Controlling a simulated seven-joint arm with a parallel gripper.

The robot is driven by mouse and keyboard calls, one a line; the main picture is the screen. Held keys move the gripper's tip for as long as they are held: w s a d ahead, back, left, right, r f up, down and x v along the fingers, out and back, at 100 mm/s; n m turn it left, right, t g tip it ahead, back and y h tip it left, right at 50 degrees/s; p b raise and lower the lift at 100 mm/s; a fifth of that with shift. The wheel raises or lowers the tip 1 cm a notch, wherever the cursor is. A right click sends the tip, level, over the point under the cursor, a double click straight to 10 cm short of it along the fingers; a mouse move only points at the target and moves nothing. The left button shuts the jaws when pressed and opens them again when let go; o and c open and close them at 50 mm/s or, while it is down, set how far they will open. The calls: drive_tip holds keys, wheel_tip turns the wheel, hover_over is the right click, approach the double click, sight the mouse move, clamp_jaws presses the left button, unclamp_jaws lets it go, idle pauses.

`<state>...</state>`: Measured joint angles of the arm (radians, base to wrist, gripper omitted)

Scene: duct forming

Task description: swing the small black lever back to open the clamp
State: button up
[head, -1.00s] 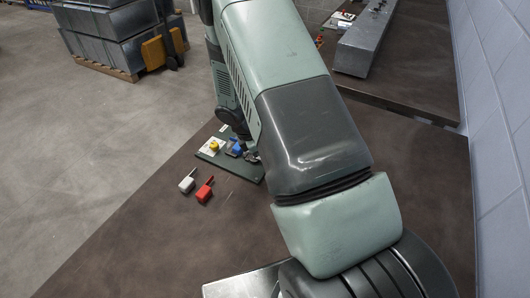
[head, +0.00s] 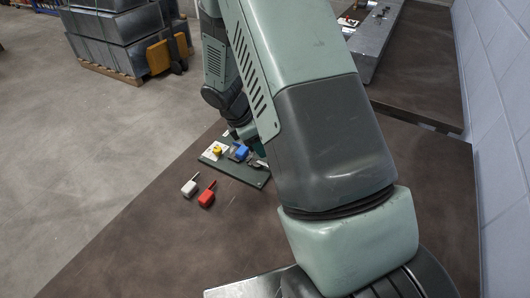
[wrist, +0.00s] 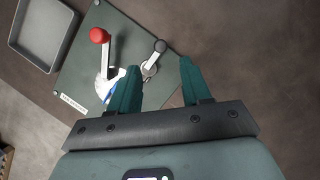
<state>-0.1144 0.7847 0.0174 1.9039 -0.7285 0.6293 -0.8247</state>
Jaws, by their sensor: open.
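The small black lever (wrist: 160,47), a short grey arm with a black knob, stands on a dark green board (wrist: 85,75) in the wrist view. The clamp's metal body (wrist: 149,69) is at the lever's lower end. My gripper (wrist: 159,64) is open and empty, its two teal fingers apart, with the lever ahead of the gap between their tips. I cannot tell the height between them. A longer lever with a red knob (wrist: 99,36) stands to the left. In the head view the board (head: 251,174) is partly hidden by my arm, and the black lever cannot be made out.
A grey tray (wrist: 46,30) lies left of the board in the wrist view. The table front is clear.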

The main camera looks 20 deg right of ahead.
drive_tip(key=shift+v, duration=1.65)
drive_tip(key=s+r+m+t+y, duration=0.1)
drive_tip(key=s+r+m, duration=0.3)
drive_tip(key=r, duration=0.6)
drive_tip(key=s+r+m+t+y, duration=0.1)
drive_tip(key=s+r+m, duration=0.4)
drive_tip(key=r, duration=0.5)
drive_tip(key=s+r+m+t+y, duration=0.1)
drive_tip(key=s+r+m, duration=0.3)
drive_tip(key=s, duration=0.4)
drive_tip(key=s+a+r+m+t+y, duration=0.1)
drive_tip(key=s+r+m, duration=0.3)
drive_tip(key=s, duration=0.4)
drive_tip(key=shift+s+r+m+t+y, duration=0.3)
drive_tip(key=shift+s+r+m+t, duration=0.1)
drive_tip(key=shift+r+t, duration=0.35)
